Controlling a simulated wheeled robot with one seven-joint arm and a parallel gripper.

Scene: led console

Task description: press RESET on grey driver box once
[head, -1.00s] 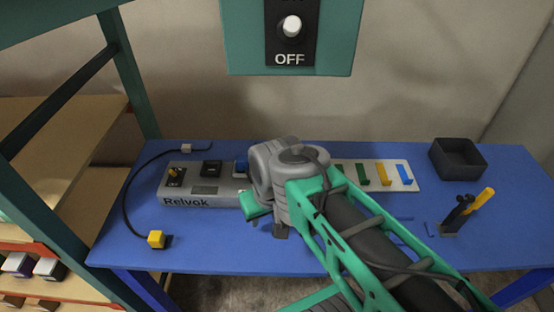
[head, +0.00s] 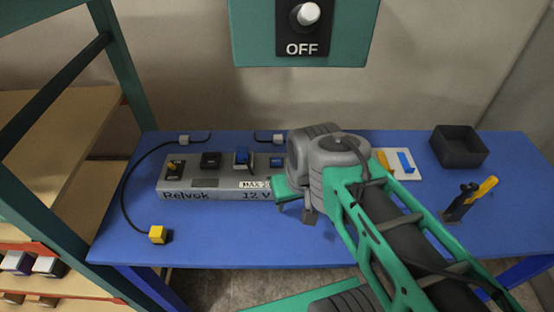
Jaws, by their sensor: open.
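The grey driver box (head: 205,186), marked "Relvok 12 V", lies on the blue table at centre left. No RESET lettering is readable, so I cannot tell which part is RESET. My gripper (head: 296,195) is just right of the box, its green and grey parts by the box's right end. The jaws are open, with nothing seen between them. My wrist hides what lies behind it; contact with the box cannot be told.
A white strip (head: 420,168) with coloured pieces, a dark open bin (head: 459,147) and a yellow-handled clamp (head: 470,197) stand at right. A black cable with a yellow plug (head: 157,234) lies left. A green OFF switch panel (head: 303,35) hangs above. The blue table front (head: 220,235) is clear.

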